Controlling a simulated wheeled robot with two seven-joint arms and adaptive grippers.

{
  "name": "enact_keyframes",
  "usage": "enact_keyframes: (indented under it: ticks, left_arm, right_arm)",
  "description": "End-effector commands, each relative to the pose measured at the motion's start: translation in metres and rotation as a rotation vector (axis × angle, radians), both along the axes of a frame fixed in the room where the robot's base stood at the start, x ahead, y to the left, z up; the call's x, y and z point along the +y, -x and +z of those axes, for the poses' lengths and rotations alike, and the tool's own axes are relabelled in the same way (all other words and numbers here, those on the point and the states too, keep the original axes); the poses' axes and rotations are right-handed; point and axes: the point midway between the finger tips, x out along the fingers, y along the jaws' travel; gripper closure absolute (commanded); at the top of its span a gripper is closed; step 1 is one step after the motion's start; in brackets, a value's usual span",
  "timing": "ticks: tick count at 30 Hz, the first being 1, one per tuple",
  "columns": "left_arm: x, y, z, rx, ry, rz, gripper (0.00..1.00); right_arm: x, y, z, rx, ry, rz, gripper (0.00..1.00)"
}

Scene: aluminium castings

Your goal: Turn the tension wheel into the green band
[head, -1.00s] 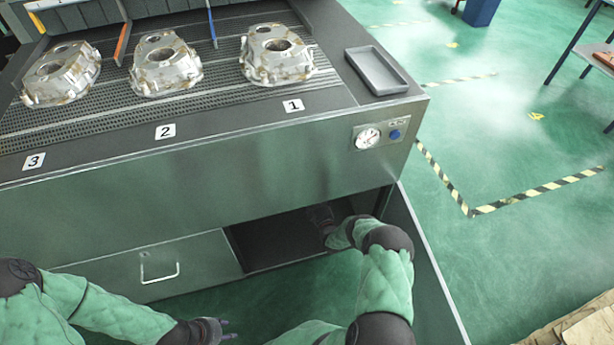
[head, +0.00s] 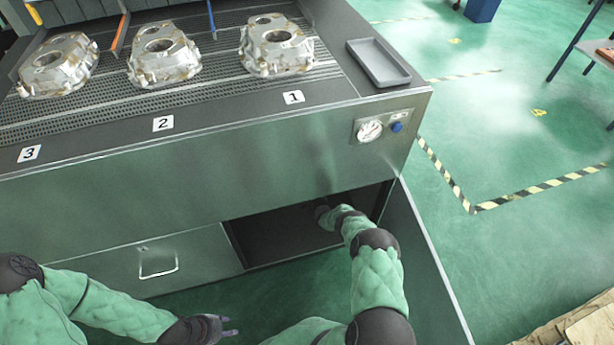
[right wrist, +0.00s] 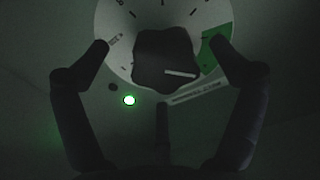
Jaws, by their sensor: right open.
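The tension wheel (right wrist: 166,58) is a dark lobed knob in the right wrist view, with a white mark on its lower right. Behind it is a pale round dial with tick marks and a green band (right wrist: 215,52) at its right edge. The mark lies below and left of the band, pointing right. My right gripper (right wrist: 160,46) is open, one finger on each side of the wheel, apart from it. In the head view my right arm reaches into the dark opening under the bench. My left gripper (head: 232,326) is open and empty, low in front of the bench.
A green light (right wrist: 129,100) glows below the wheel. An open door (head: 430,260) stands right of my right arm. A drawer handle (head: 159,263) is at left.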

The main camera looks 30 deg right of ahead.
Motion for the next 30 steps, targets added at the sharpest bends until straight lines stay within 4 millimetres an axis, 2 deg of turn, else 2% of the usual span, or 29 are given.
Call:
enact_keyframes:
  ticks: [1, 7, 18, 19, 24, 25, 30]
  left_arm:
    - [0.000, 0.000, -0.007, 0.000, 0.000, 0.000, 0.60]
    - [0.000, 0.000, -0.017, 0.000, 0.000, 0.000, 0.60]
    - [0.000, 0.000, -0.017, 0.000, 0.000, 0.000, 0.60]
    - [0.000, 0.000, -0.017, 0.000, 0.000, 0.000, 0.60]
    - [0.000, 0.000, -0.017, 0.000, 0.000, 0.000, 0.60]
    - [0.000, 0.000, -0.017, 0.000, 0.000, 0.000, 0.60]
    - [0.000, 0.000, -0.018, 0.000, 0.000, 0.000, 0.60]
  right_arm:
    - [-0.001, -0.008, -0.003, -0.002, 0.000, 0.001, 0.06]
    - [-0.006, -0.026, -0.001, -0.001, 0.001, 0.000, 0.06]
    - [-0.007, -0.031, 0.001, 0.000, 0.000, 0.000, 0.06]
    - [-0.007, -0.031, 0.001, 0.000, 0.001, 0.000, 0.09]
    - [-0.007, -0.031, 0.000, 0.001, 0.001, 0.000, 0.57]
    - [-0.007, -0.031, 0.000, 0.001, 0.001, 0.000, 0.62]
    - [-0.006, -0.030, -0.001, 0.004, -0.001, 0.001, 0.63]
